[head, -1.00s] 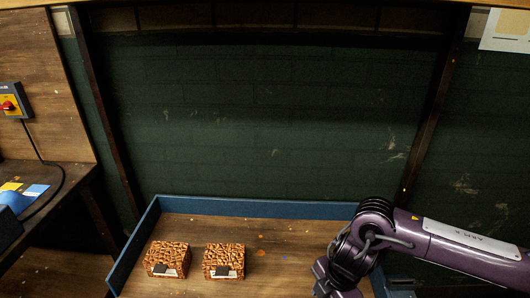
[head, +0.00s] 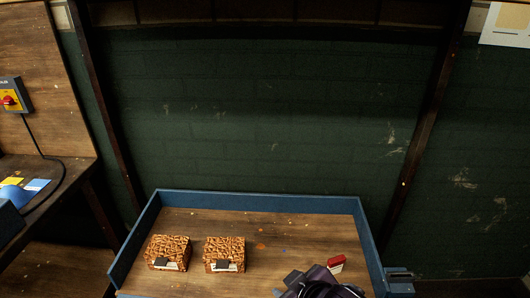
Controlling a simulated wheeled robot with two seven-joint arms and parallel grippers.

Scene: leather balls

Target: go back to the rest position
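No leather balls are in view.
The wooden table (head: 275,240) has a raised blue rim (head: 258,202). Two brown patterned boxes with dark and white labels, the left box (head: 168,251) and the right box (head: 224,253), stand on it. A small red and white object (head: 337,263) lies beside my arm. The table's middle is clear.

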